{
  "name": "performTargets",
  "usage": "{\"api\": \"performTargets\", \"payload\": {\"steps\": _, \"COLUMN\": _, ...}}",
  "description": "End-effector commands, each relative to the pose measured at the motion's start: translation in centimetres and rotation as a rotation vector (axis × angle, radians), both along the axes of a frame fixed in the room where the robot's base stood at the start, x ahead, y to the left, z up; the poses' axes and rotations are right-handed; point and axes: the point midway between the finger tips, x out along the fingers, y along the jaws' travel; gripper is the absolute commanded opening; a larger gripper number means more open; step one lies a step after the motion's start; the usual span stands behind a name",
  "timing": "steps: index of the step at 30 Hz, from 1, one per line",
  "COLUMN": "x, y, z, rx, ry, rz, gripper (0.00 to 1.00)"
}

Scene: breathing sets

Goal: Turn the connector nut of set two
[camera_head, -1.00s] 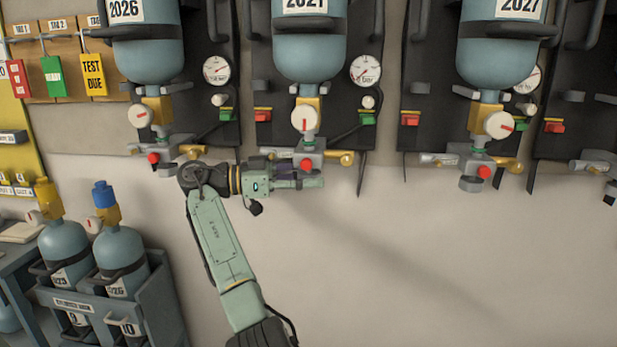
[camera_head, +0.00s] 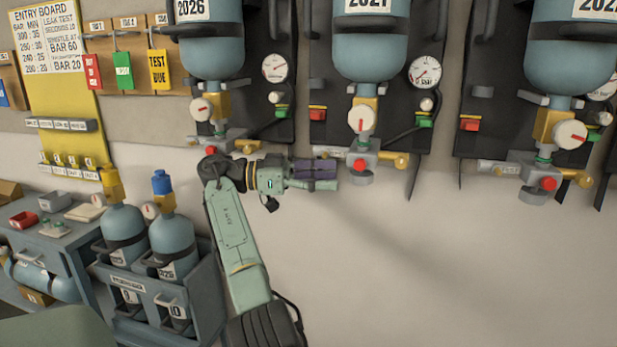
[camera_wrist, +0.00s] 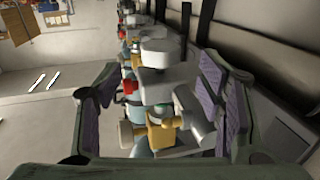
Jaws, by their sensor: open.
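In the head view the middle wall set hangs with a blue cylinder (camera_head: 371,55) marked 2021. Below it are a brass valve with a white knob (camera_head: 361,119), a narrow green nut (camera_head: 362,144) and a grey connector block with a red button (camera_head: 359,165). Which set is number two is not readable. My gripper (camera_head: 326,176) is open and empty, pointing right, just left of and slightly below that block. In the wrist view a brass valve (camera_wrist: 161,131), a teal-green ring (camera_wrist: 163,107) and grey parts appear between my spread fingers (camera_wrist: 160,75); contact is not visible.
Similar sets hang left, with a cylinder (camera_head: 210,45) marked 2026, and right, with another cylinder (camera_head: 570,60). A cylinder rack (camera_head: 170,290) stands low left beside a side table (camera_head: 60,235). The wall below the sets is bare.

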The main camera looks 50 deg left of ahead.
Motion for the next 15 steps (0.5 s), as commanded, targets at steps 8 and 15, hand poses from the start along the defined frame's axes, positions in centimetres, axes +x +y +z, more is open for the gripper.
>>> {"api": "performTargets", "payload": {"steps": 8, "x": -2.0, "y": 2.0, "z": 0.1, "rx": 0.003, "ry": 0.004, "rz": -0.012, "gripper": 0.62}}
{"api": "performTargets", "payload": {"steps": 15, "x": -2.9, "y": 2.8, "z": 0.0, "rx": 0.001, "ry": 0.001, "rz": -0.004, "gripper": 0.62}}
